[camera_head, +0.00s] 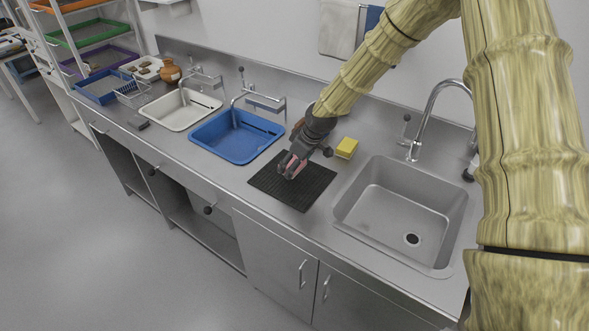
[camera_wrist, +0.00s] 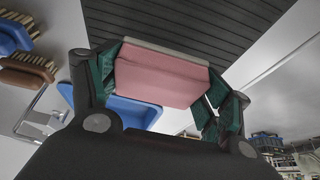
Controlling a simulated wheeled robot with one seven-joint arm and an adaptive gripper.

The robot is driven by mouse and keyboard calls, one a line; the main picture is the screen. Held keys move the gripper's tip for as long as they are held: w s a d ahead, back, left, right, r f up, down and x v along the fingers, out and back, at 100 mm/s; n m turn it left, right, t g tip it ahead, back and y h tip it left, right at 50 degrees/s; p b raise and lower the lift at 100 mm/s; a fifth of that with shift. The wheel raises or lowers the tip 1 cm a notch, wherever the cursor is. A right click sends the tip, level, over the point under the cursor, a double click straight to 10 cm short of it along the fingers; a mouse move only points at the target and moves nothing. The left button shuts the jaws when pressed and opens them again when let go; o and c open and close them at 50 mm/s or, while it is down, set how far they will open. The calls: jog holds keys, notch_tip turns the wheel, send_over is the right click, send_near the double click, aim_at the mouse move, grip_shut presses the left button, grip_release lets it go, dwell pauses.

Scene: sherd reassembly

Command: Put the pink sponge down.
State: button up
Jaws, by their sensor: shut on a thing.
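The pink sponge (camera_wrist: 160,78) is a block with a pale grey layer along one side. My gripper (camera_wrist: 165,85) is shut on it, with a green-padded finger at each end of the sponge in the wrist view. In the head view my gripper (camera_head: 291,165) is over the ribbed black mat (camera_head: 305,192), near its upper part, and only a bit of pink shows between the fingers. The mat also shows in the wrist view (camera_wrist: 200,20). I cannot tell whether the sponge touches the mat.
A yellow sponge (camera_head: 346,148) lies right of my gripper. A steel sink (camera_head: 385,220) is to the right, a blue basin (camera_head: 235,137) and a white basin (camera_head: 182,110) to the left. Brushes (camera_wrist: 28,75) show in the wrist view. The mat's front part is bare.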

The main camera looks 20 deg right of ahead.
jog(key=shift+w+f+p, duration=0.3)
jog(key=shift+f, duration=0.45)
jog(key=shift+s+f+p, duration=0.2)
jog(key=shift+f+p, duration=0.25)
jog(key=shift+f, duration=0.2)
jog(key=shift+w+f, duration=0.1)
jog(key=shift+f, duration=0.4)
jog(key=shift+f, duration=0.1)
jog(key=o, duration=1.3)
jog(key=shift+c, duration=0.2)
